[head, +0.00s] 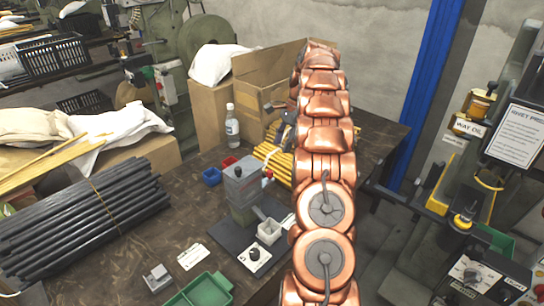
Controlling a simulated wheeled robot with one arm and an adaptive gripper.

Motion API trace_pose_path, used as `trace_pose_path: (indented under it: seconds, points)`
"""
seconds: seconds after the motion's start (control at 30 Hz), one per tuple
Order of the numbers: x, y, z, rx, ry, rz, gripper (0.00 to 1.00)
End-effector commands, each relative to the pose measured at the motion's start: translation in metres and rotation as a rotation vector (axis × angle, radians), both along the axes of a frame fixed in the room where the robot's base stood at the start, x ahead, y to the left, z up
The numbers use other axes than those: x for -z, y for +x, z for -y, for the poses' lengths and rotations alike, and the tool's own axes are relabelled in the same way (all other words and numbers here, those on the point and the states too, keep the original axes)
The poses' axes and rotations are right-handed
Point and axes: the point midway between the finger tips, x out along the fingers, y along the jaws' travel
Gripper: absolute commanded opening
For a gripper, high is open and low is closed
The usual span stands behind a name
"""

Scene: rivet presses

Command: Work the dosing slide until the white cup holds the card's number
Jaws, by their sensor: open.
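A grey dosing unit (243,188) with a dark knob on top stands upright on a dark base plate (229,240) on the bench. A small red knob (268,174) shows at its upper right side. The slide cannot be clearly made out.
A white plate with a black knob (254,257) lies before the unit. A green tray (204,291) and a small grey block (157,277) are at the front edge. Black rods (88,215) lie left. Blue (211,176) and red bins, a bottle (232,127) and yellow rods stand behind.

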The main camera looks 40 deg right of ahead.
Motion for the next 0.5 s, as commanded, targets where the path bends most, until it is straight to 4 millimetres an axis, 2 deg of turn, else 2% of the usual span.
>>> trace_pose_path:
  seconds: [0.03,0.3,0.5]
  points:
    - [-0.006,0.005,0.0,-0.07,0.002,-0.005,0.49]
    - [0.012,0.018,-0.01,-0.428,0.034,-0.006,0.49]
    - [0.02,0.023,-0.014,-0.568,0.051,0.006,0.49]
